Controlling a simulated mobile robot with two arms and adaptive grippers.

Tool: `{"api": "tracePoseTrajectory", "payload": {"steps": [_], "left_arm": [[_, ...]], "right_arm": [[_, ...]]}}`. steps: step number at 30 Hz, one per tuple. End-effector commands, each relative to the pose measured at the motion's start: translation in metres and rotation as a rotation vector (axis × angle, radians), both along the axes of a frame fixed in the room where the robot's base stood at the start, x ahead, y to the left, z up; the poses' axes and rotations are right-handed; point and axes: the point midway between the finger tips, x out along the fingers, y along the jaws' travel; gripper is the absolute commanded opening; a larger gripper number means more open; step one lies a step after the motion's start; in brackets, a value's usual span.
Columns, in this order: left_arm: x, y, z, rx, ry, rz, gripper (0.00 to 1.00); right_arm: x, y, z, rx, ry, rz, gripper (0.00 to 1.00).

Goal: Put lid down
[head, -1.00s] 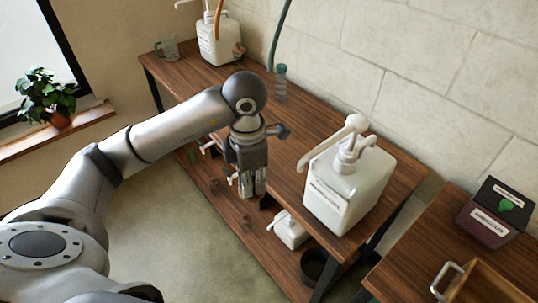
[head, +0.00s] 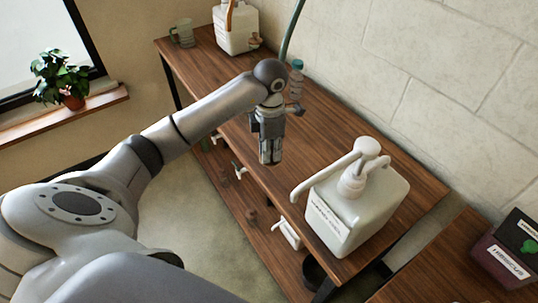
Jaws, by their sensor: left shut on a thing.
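My left gripper (head: 270,156) points down above the wooden table, near its front edge, left of the large white pump bucket (head: 335,228). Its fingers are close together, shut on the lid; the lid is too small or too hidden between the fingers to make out. The pump bucket stands upright with its white pump head on top and the spout pointing left. The gripper is apart from the bucket. My right gripper is not in view.
A clear bottle with a blue cap (head: 296,72) stands behind my left gripper. Another white pump bucket (head: 236,28) and a green glass mug (head: 183,33) are at the far end. The tabletop (head: 325,125) between is mostly clear. A dark purple box (head: 503,262) sits lower right.

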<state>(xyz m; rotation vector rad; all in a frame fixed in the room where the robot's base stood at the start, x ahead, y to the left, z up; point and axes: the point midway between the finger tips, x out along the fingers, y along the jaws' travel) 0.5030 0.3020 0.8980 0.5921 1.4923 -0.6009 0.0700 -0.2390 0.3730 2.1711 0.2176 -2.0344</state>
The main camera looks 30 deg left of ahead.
Motion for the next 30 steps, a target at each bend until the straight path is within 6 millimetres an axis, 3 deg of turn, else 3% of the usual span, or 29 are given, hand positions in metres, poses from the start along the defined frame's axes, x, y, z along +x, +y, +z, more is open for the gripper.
{"api": "tracePoseTrajectory", "payload": {"steps": [4,9,18,30], "left_arm": [[0.014,0.012,-0.023,-0.001,0.004,0.002,0.04],[0.021,0.018,-0.034,-0.001,-0.001,0.000,0.04],[0.025,0.021,-0.066,-0.003,0.003,-0.001,0.04],[0.026,0.022,-0.075,0.001,-0.001,-0.001,0.04]], "right_arm": [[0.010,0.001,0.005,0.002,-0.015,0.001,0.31],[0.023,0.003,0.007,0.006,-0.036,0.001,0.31],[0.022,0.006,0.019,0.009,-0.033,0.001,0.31],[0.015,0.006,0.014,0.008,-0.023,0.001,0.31]]}}
